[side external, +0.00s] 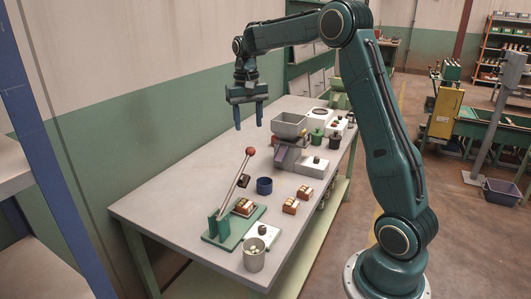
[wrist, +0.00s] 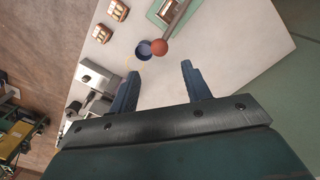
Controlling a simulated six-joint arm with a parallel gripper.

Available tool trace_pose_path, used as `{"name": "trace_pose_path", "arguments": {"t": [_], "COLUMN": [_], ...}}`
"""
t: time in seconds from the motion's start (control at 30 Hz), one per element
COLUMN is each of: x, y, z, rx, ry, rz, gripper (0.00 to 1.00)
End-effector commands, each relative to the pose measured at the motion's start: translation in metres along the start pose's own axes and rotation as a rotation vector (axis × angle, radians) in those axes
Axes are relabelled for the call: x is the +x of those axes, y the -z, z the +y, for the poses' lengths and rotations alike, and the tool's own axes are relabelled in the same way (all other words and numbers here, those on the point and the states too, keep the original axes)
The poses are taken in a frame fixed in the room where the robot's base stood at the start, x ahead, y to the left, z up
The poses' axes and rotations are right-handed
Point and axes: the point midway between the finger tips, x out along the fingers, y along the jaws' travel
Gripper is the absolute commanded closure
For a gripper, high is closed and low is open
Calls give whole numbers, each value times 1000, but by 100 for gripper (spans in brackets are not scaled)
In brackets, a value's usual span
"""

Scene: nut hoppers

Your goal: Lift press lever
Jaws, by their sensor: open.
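The press (side external: 228,224) stands on the table's near end, on a green base. Its lever (side external: 238,180) is a grey rod tilted up to the right, with a red ball knob (side external: 250,151) on top. A dark block hangs on the rod, above a small nut box (side external: 243,207) on the base. My gripper (side external: 248,114) is open and empty in the air, above and beyond the knob, fingers pointing down. In the wrist view the knob (wrist: 160,47) shows past my open fingers (wrist: 157,80), apart from them.
A blue cup (side external: 264,186) stands right of the lever. Two nut boxes (side external: 290,205) lie right of it. A grey hopper (side external: 289,124) stands behind. A metal cup (side external: 254,256) and white box (side external: 262,234) are at the front. The table's left side is clear.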

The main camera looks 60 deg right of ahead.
Motion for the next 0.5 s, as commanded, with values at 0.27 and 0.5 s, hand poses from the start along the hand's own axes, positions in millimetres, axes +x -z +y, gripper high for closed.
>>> {"name": "trace_pose_path", "arguments": {"t": [0.27, 0.5], "x": [35, 72], "y": [-1, -1], "z": [0, 0], "rx": [1, 0], "ry": [-1, -1], "rz": [-5, -6], "gripper": [52, 52]}}
